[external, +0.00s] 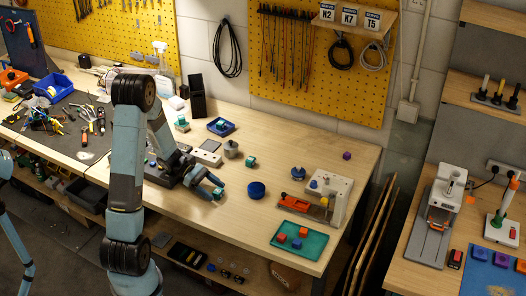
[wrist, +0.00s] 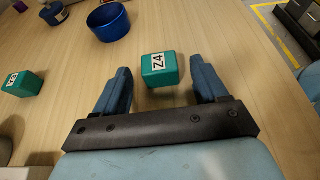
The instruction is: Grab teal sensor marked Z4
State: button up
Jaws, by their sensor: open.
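The teal sensor marked Z4 (wrist: 159,64) is a small block with a white label, lying on the wooden bench. In the wrist view it sits between the blue fingers of my gripper (wrist: 160,78), towards their tips, with bench showing on both sides. My gripper is open and holds nothing. In the external view my gripper (external: 211,186) is low over the bench, and the Z4 sensor is small and partly hidden there. A second teal block (wrist: 22,83) with a white label, too oblique to read surely, lies at the left of the wrist view.
A round blue bowl (wrist: 108,24) stands beyond the sensor; it also shows in the external view (external: 256,190). A green tray (external: 292,252) with small blocks lies at right. Bench right of the bowl is mostly clear.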

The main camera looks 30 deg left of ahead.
jog(key=shift+c, duration=0.3)
jog(key=c, duration=1.1)
